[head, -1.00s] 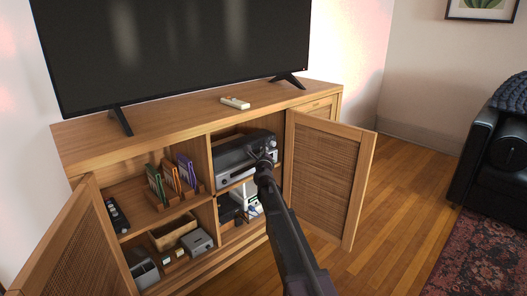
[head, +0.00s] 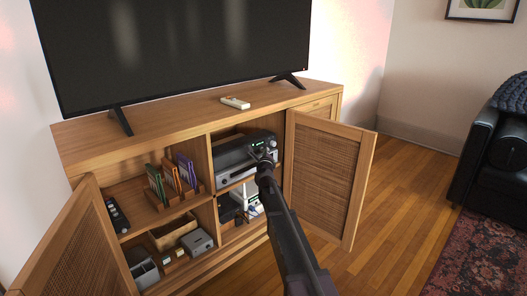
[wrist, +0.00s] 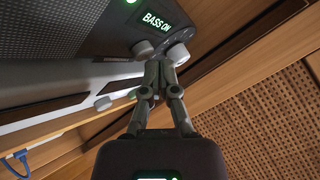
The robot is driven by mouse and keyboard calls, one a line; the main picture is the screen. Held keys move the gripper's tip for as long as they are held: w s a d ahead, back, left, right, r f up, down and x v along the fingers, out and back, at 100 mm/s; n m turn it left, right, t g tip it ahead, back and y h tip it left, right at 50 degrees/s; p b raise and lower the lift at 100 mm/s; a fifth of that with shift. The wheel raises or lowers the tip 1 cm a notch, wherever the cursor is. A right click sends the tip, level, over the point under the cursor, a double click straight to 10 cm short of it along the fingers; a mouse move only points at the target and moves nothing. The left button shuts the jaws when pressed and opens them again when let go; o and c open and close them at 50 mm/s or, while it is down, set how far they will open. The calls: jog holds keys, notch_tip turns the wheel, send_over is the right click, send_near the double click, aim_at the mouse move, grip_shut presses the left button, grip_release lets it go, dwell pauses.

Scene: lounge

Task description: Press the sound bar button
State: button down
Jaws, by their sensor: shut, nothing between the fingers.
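The sound bar (head: 232,152) is a dark unit on the upper shelf of the cabinet's right-hand compartment. In the wrist view its dark face (wrist: 90,25) has a perforated grille, a lit display reading "BASS ON" (wrist: 157,20), a green light at the top edge and two pale round knobs (wrist: 143,49). My gripper (wrist: 158,66) is shut and empty, its fingertips at the lower edge of that face by the knobs. I cannot tell whether they touch. In the head view my gripper (head: 265,158) covers the right end of the sound bar.
A silver unit (head: 232,178) sits below the sound bar. The open right door (head: 322,178) stands close to the right of my arm. The open left door (head: 75,250) is at the left. A TV (head: 190,50) and a pale remote (head: 235,102) are on top.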

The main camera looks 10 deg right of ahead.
jog(key=shift+s, duration=0.1)
jog(key=s+d, duration=0.1)
jog(key=s, duration=0.1)
jog(key=s+d, duration=0.2)
jog(key=shift+s+d, duration=0.25)
jog(key=shift+s, duration=0.05)
dwell(0.6)
jog(key=shift+s, duration=0.1)
dwell(1.2)
jog(key=s+a+f+n+g+y+p, duration=0.2)
jog(key=s+a+n+g+y+p, duration=0.2)
jog(key=s+n, duration=0.55)
jog(key=s+a+f+n+g+y+p, duration=0.25)
jog(key=s+a+n+g+y, duration=0.2)
jog(key=s+n, duration=0.45)
jog(key=s+d+f+n+g+h+p, duration=0.1)
jog(key=s+d+n+g+p, duration=0.1)
jog(key=s, duration=0.6)
jog(key=s+d+n+g+h+p, duration=0.2)
jog(key=s+d+n+g, duration=0.1)
jog(key=s, duration=0.5)
jog(key=s+d+f+n+g+h+p, duration=0.1)
jog(key=s+n+g, duration=0.3)
jog(key=s, duration=0.4)
jog(key=shift+d+f+n+g+h+p, duration=0.35)
jog(key=shift+d+g+h+p, duration=0.2)
jog(key=shift+d+h+p, duration=0.1)
